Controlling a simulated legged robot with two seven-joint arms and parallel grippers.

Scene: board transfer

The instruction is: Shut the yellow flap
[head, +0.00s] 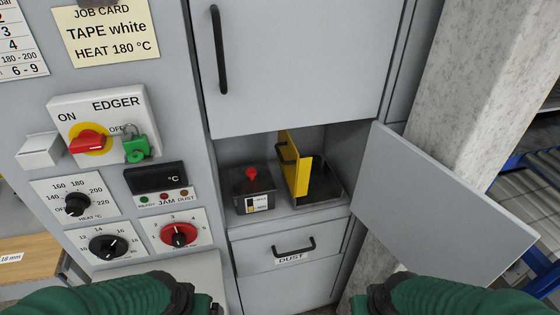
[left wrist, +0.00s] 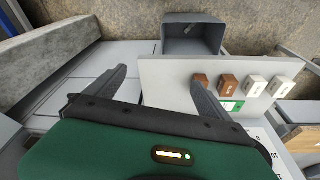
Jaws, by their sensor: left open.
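The yellow flap (head: 295,163) stands upright and open inside the recess of the grey cabinet, with a small black handle on its left face. It rises from a dark open tray (head: 328,190) on the recess floor. My left gripper (left wrist: 160,88) is open in the left wrist view, with nothing between its fingers. The flap does not show in that view. In the head view only my green arms show along the bottom edge, well below the flap; no fingers can be seen there.
A dark box with a red knob (head: 252,188) stands left of the flap. A grey door (head: 440,205) hangs open to the right of the recess. A dust drawer (head: 290,251) is below. The left wrist view shows a grey bin (left wrist: 193,45) and a ledge with brown and white blocks.

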